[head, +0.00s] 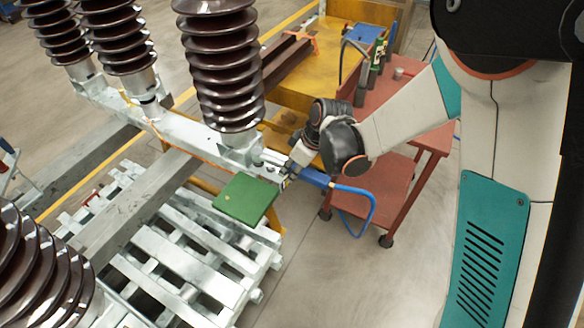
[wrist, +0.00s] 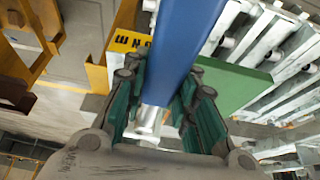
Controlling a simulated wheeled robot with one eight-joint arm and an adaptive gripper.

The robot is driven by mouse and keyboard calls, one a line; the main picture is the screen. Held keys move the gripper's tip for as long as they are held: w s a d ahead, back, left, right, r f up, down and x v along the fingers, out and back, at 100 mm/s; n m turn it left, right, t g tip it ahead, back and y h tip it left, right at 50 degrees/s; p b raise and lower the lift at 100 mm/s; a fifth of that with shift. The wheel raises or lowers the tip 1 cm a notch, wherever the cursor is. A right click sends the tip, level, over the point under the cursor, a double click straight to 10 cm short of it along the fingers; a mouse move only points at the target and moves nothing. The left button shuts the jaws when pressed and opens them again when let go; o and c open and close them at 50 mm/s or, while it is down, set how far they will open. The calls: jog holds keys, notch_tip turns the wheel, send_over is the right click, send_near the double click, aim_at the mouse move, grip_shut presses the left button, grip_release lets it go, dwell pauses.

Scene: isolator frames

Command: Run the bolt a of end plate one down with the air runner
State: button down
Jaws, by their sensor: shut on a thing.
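My gripper (head: 290,174) is shut on the blue air runner (head: 316,178), near the end of the pale steel beam. A blue hose (head: 365,197) hangs from the runner's right end. In the wrist view the gripper's green-padded fingers (wrist: 160,105) close around the runner's blue body (wrist: 183,45), with a silvery end (wrist: 148,122) between them. In the head view, pale metal fittings (head: 270,157) at the beam end lie just left of the gripper, under a brown insulator. Bolt a cannot be told apart there, and contact between runner and bolt cannot be seen.
A red cart (head: 385,175) with bottles stands behind my arm, and a yellow bench (head: 310,65) beyond. Brown ribbed insulators (head: 222,75) rise beside the gripper. Open floor lies at lower centre.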

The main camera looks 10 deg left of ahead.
jog(key=shift+r, duration=0.15)
jog(key=shift+r+p, duration=2.35)
jog(key=shift+r, duration=1.05)
